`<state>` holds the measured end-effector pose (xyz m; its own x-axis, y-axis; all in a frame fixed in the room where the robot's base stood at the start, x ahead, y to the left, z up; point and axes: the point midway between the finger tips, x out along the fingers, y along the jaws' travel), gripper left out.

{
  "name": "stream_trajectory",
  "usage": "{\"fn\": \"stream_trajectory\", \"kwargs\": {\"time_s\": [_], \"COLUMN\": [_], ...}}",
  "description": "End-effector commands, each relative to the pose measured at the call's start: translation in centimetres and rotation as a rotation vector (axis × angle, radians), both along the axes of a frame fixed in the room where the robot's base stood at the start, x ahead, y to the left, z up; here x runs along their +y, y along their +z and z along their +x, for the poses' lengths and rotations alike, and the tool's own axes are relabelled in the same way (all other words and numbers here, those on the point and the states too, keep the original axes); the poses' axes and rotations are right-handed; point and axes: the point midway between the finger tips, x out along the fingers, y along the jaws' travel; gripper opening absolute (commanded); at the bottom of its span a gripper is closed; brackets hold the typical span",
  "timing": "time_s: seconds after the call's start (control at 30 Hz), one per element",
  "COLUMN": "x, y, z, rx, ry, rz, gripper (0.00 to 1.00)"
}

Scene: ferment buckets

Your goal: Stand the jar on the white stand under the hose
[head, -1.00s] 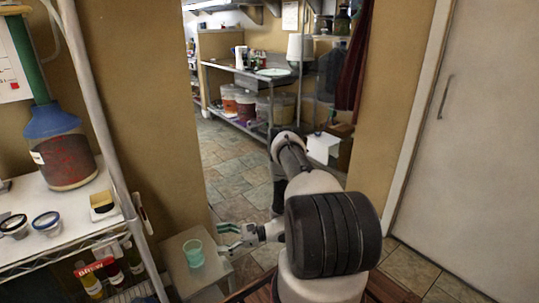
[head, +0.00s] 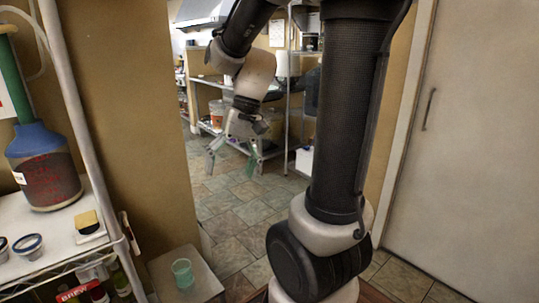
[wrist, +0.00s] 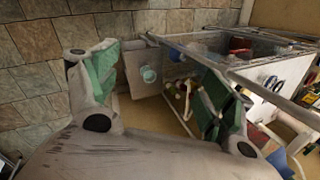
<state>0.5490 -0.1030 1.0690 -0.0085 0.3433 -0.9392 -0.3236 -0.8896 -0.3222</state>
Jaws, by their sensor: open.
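A pale green translucent jar (head: 182,273) stands upright on a low, square whitish stand (head: 205,285) at the bottom left of the head view. The wrist view shows the jar (wrist: 148,74) on the same stand (wrist: 139,55). My gripper (head: 231,166) hangs above the floor, up and to the right of the jar and apart from it. Its green-padded fingers are spread wide and nothing is between them, as the wrist view (wrist: 165,82) also shows. A pale hose (head: 36,30) curves at the top left; where its end points is hard to tell.
A wall edge (head: 140,120) is behind. Tiled floor (head: 235,210) lies open through the doorway. A white door (head: 470,130) is at right.

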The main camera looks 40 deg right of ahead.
Motion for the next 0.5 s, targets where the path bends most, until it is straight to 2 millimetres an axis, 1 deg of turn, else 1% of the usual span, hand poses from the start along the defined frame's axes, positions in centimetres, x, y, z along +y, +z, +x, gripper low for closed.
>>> {"fn": "stream_trajectory", "kwargs": {"time_s": [0.03,0.1,0.2,0.33,0.4,0.43,0.5], "x": [-0.4,-1.2,-2.5,-3.7,-4.1,-4.3,-4.5], "y": [1.3,2.5,3.7,4.7,4.9,5.0,5.1], "z": [-1.6,-3.6,-5.9,-7.9,-8.5,-8.7,-8.9], "rx": [-0.066,-0.148,-0.259,-0.365,-0.402,-0.412,-0.430], "ry": [0.042,0.096,0.162,0.220,0.239,0.244,0.252], "rz": [-0.056,-0.138,-0.242,-0.339,-0.373,-0.383,-0.398], "gripper": [0.82,0.82,0.82,0.82,0.82,0.86,0.86]}}
